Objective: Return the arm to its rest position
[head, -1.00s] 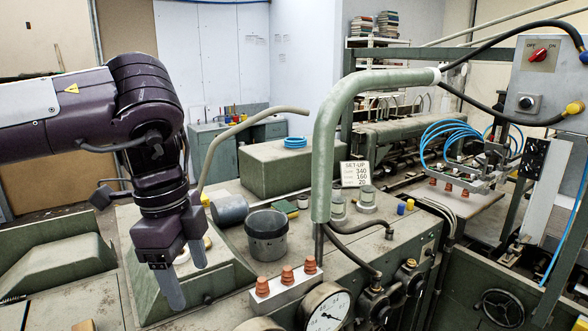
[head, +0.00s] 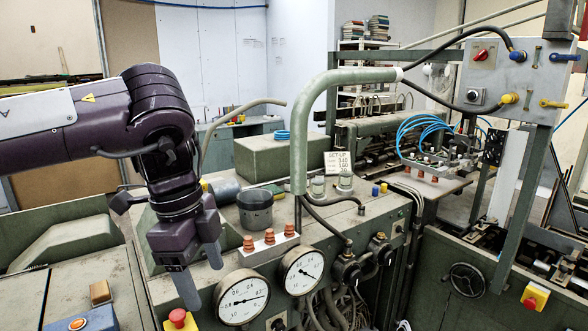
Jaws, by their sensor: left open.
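My left arm comes in from the left in the head view, purple with a grey-white forearm. It is bent, with the wrist hanging down. My left gripper (head: 201,277) points downward with its two grey fingers apart and nothing between them. It hangs in front of the green machine top, left of the upper pressure gauges. My right gripper is not in view.
A grey cup (head: 255,209) and a block with orange cones (head: 270,245) stand on the machine top. Two pressure gauges (head: 242,297) are close right of the gripper. A green bent pipe (head: 300,140) rises at centre. A red button (head: 177,318) sits below.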

